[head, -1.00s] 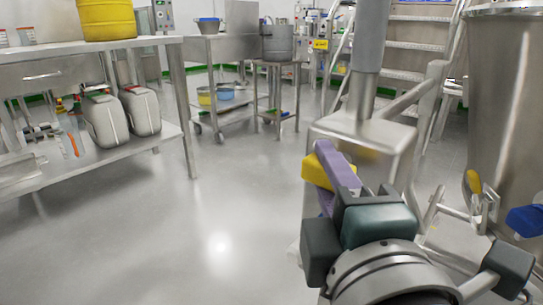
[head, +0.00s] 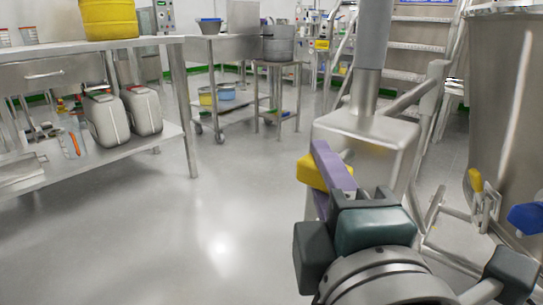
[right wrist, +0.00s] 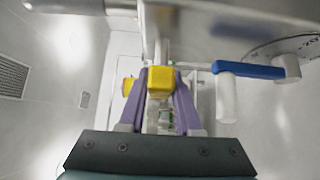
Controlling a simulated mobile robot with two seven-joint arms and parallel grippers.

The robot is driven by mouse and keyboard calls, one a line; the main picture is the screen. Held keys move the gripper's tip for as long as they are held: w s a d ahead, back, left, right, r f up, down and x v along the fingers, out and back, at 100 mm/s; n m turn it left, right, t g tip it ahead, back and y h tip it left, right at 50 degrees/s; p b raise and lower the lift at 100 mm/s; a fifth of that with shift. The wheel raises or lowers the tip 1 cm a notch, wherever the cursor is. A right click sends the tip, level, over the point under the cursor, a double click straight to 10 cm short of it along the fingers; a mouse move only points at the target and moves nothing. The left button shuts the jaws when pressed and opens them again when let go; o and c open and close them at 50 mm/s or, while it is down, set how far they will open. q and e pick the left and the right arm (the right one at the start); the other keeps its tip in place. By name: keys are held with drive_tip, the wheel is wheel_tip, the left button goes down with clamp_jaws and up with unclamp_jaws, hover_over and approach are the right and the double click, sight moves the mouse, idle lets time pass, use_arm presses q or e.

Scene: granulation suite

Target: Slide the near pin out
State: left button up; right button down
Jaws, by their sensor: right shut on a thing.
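The near pin (head: 310,172) has a yellow block head and shows at the left of a steel block (head: 370,128) under a grey post. My right gripper (head: 325,162), with purple fingers, is shut on the yellow head. In the right wrist view the head (right wrist: 161,86) sits between both purple fingers, and a pale metal rod runs beyond it. How much of the shaft is still inside the steel is hidden. Another yellow handle (head: 475,181) shows on the large steel vessel at right. My left gripper is not in view.
The steel vessel (head: 508,110) stands close at right, with a blue handle (head: 526,218) that also shows in the wrist view (right wrist: 250,70). A steel bench (head: 178,95) stands at left, and steps rise behind. The floor between is clear.

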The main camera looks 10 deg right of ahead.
drive_tip(key=shift+s+a, duration=0.4)
drive_tip(key=shift+a, duration=0.15)
drive_tip(key=c, duration=1)
unclamp_jaws()
drive_tip(key=o, duration=0.4)
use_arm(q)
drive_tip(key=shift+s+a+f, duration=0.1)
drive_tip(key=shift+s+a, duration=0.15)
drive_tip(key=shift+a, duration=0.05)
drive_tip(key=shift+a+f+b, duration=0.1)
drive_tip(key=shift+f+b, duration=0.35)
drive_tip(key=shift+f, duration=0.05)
use_arm(e)
drive_tip(key=s+a, duration=0.1)
drive_tip(key=s, duration=0.9)
